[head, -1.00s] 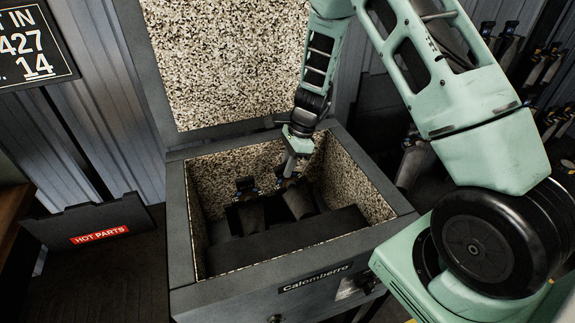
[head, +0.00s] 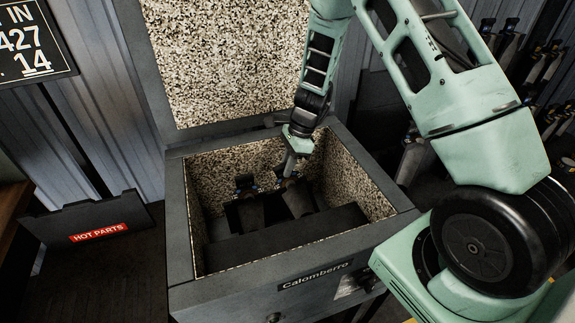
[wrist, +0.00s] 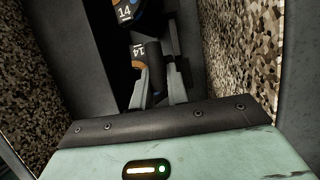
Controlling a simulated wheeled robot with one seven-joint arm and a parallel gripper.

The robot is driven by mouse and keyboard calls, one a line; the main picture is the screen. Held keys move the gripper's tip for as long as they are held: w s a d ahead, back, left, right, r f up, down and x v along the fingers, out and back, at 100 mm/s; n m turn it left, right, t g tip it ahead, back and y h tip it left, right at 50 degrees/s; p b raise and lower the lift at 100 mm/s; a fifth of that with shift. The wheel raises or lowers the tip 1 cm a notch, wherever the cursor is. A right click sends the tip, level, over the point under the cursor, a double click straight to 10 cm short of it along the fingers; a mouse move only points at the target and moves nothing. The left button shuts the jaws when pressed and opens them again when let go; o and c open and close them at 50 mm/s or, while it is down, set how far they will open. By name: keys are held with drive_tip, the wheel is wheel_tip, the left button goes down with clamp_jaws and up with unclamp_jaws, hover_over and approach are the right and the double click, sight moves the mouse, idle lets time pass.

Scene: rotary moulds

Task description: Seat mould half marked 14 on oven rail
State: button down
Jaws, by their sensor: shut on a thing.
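Two dark mould halves stand side by side inside the open oven box (head: 178,215). The left mould half (head: 250,214) and the right mould half (head: 298,200) have blue and orange fittings at their upper ends. My gripper (head: 289,170) reaches down into the box and is shut on the right one near its top. In the wrist view, my fingers (wrist: 158,88) close on the dark half (wrist: 154,54), whose white 14 label shows. The other half (wrist: 125,12) beyond it also carries a 14. The oven rail and the lower ends of the halves are too dark to make out.
The raised lid (head: 235,60) with a speckled lining stands behind the box. A HOT PARTS bin (head: 98,228) is at the left. A sign (head: 35,42) shows 14 at upper left. More moulds hang on a rack (head: 530,75) at right. Speckled walls are close around my gripper.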

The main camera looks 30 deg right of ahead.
drive_tip(key=shift+f, duration=0.1)
drive_tip(key=c, duration=1.3)
unclamp_jaws()
drive_tip(key=shift+f, duration=0.2)
drive_tip(key=b+v, duration=0.2)
drive_tip(key=v, duration=1.5)
drive_tip(key=shift+r, duration=0.3)
drive_tip(key=shift+w+r, duration=0.1)
drive_tip(key=shift+r, duration=0.05)
wheel_tip(320, 180, up, 7)
drive_tip(key=p, duration=0.7)
